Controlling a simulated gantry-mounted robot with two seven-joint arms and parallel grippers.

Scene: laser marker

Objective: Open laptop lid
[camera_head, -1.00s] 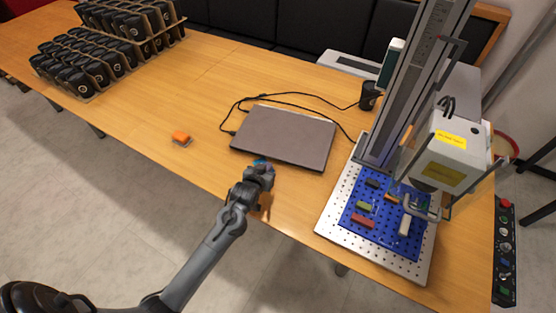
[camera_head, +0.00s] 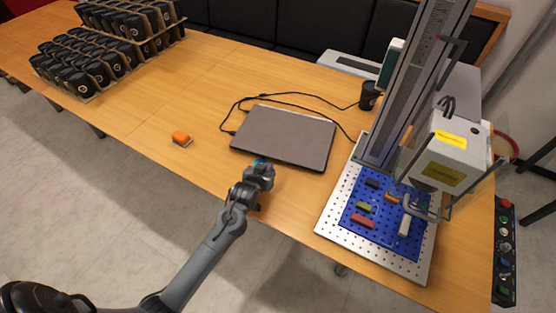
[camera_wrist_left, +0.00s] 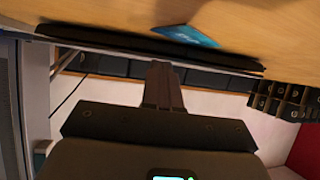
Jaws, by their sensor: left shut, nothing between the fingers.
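The grey laptop (camera_head: 283,137) lies closed and flat on the wooden table. My left gripper (camera_head: 260,163) is at the laptop's front edge, toward its left half, with its fingers shut and empty. In the left wrist view the laptop's dark edge (camera_wrist_left: 110,37) runs across the picture, just past the shut fingertips (camera_wrist_left: 161,70). I cannot tell whether the fingertips touch it. A small blue patch (camera_wrist_left: 187,36) shows beside that edge. My right gripper is not in view.
The laser marker (camera_head: 447,150) stands to the right, with small coloured blocks on its blue plate (camera_head: 385,240). Black cables (camera_head: 290,94) and a black cup (camera_head: 369,96) are behind the laptop. An orange object (camera_head: 181,137) lies to the left. Cup racks (camera_head: 75,73) stand far left.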

